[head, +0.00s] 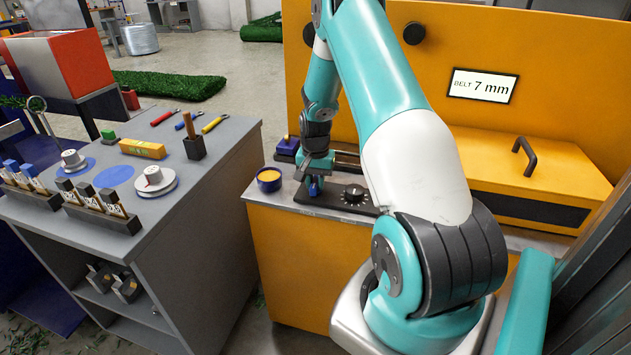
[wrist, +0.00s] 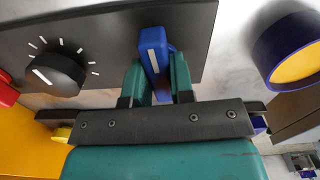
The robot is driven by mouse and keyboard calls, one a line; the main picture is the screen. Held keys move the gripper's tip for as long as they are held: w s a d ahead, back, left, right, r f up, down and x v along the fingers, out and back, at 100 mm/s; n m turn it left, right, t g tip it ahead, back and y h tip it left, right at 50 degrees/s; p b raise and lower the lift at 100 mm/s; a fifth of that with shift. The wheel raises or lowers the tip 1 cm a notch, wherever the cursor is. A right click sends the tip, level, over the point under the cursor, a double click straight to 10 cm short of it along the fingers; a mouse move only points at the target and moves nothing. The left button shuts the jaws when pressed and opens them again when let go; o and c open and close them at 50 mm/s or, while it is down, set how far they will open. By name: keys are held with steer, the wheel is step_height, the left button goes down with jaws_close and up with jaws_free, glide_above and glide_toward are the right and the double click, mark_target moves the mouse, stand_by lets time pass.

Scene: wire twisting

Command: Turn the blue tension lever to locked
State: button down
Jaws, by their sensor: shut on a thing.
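The blue tension lever (wrist: 153,48) with a white stripe stands on a dark panel (wrist: 105,28). My gripper (wrist: 157,80) is shut on the lever, with one green finger on each side of it in the wrist view. In the head view my gripper (head: 315,180) reaches down to the panel on the yellow machine, and only a bit of the blue lever (head: 315,188) shows. The lever's position labels cannot be read in either view.
A black dial (wrist: 55,72) with white tick marks sits beside the lever. A blue cup with yellow contents (wrist: 292,52) stands on the other side, also seen in the head view (head: 269,178). A grey bench (head: 225,150) with tools and spools stands to the left.

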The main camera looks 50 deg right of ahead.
mark_target(315, 181)
steer(key=shift+m, duration=0.6)
steer(key=c, duration=1)
jaws_free()
step_height(315, 181, up, 18)
steer(key=shift+f+b, duration=0.25)
steer(key=shift+b, duration=0.25)
